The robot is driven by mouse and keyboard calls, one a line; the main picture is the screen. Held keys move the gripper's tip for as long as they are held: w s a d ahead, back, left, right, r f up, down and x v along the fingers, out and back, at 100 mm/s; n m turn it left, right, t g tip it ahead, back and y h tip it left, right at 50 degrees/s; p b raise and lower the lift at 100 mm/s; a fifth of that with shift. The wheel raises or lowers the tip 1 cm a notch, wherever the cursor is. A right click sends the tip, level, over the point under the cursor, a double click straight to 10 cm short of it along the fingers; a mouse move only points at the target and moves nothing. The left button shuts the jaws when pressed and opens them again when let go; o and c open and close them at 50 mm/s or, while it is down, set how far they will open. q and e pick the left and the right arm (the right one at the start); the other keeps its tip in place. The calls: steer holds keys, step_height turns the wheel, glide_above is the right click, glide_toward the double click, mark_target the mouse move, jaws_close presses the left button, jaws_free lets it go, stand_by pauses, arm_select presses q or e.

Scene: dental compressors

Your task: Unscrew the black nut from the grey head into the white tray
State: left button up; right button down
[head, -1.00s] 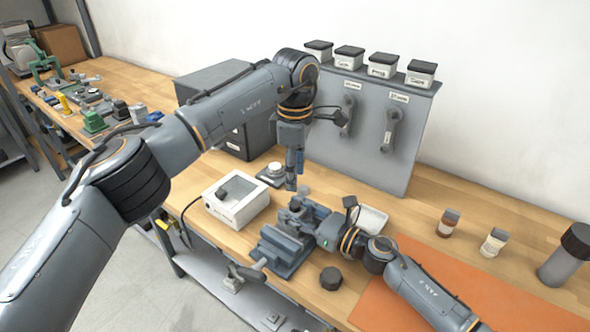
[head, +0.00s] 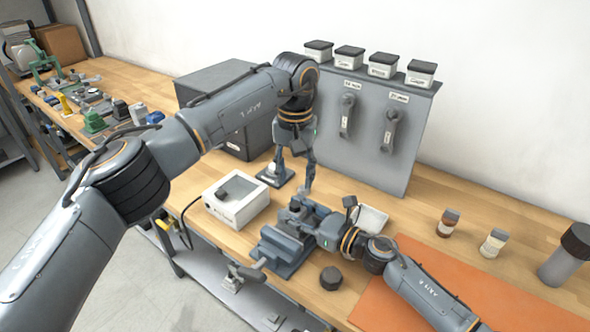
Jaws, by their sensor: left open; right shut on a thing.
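My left gripper (head: 294,178) points down, open and empty, above the bench behind the vise; its two fingers show apart. My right gripper (head: 312,218) reaches in from the right, low over the blue-grey vise (head: 283,250). It is shut on a grey part at the vise, apparently the grey head (head: 296,208), largely hidden by the gripper. I cannot make out a black nut on it. The white tray (head: 374,218) lies just behind my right arm, partly covered by it.
A white box with a dark top piece (head: 236,198) stands left of the vise. A small dark stand (head: 275,176) is close to my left gripper. A grey panel (head: 365,130) with hanging wrenches rises behind. Two small bottles (head: 448,223) and an orange mat (head: 420,275) lie right.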

mark_target(295, 204)
arm_select(q)
step_height(295, 204, down, 7)
steer(key=shift+f, duration=0.1)
stand_by(0.3)
